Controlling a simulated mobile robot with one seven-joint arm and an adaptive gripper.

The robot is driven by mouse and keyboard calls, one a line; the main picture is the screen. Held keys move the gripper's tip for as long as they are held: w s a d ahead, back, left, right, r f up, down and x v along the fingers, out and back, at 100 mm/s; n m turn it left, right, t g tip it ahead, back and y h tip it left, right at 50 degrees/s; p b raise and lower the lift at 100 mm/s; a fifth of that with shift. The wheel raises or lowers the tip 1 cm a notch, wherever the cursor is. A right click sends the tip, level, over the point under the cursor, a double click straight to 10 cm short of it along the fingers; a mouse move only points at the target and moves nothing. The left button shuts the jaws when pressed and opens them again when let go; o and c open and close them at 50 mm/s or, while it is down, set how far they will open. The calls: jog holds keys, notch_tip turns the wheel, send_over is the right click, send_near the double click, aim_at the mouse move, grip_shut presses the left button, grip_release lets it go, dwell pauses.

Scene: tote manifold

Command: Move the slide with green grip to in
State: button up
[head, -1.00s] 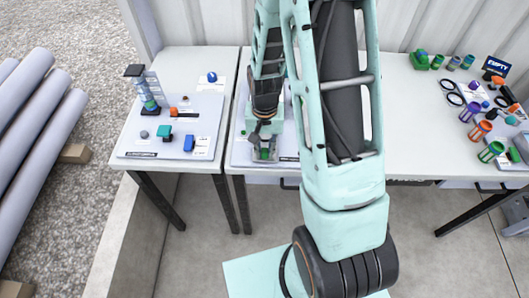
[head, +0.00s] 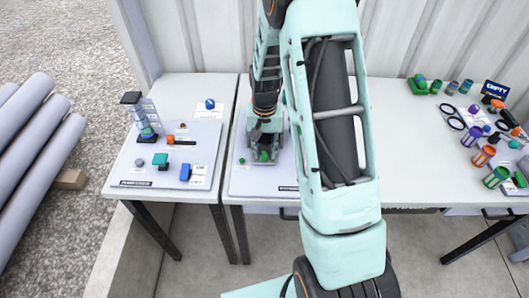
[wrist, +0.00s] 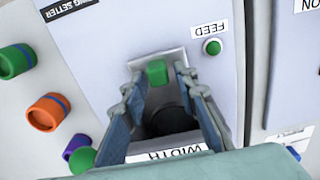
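The slide's green grip (wrist: 157,72) is a small block at the far end of a pale slot in a grey panel (wrist: 95,45). A dark round opening shows nearer in the slot. My gripper (wrist: 158,79) points down at the panel, one finger on each side of the green grip. Gaps show between the fingers and the grip, so it is open and holds nothing. In the head view the green grip (head: 264,156) shows at the end of my gripper (head: 264,146). An "in" mark is not readable.
A green button (wrist: 213,46) labelled FEED is right of the slot; a WIDTH label (wrist: 168,154) is nearer. Orange (wrist: 48,111) and green (wrist: 16,61) cylinders lie left. A second panel (head: 140,171) with knobs is on the left table. Several coloured cups stand far right.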

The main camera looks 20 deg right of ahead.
jog(key=shift+o, duration=0.2)
jog(key=shift+s, duration=0.15)
jog(key=shift+r, duration=0.1)
notch_tip(320, 180, up, 12)
dwell(0.6)
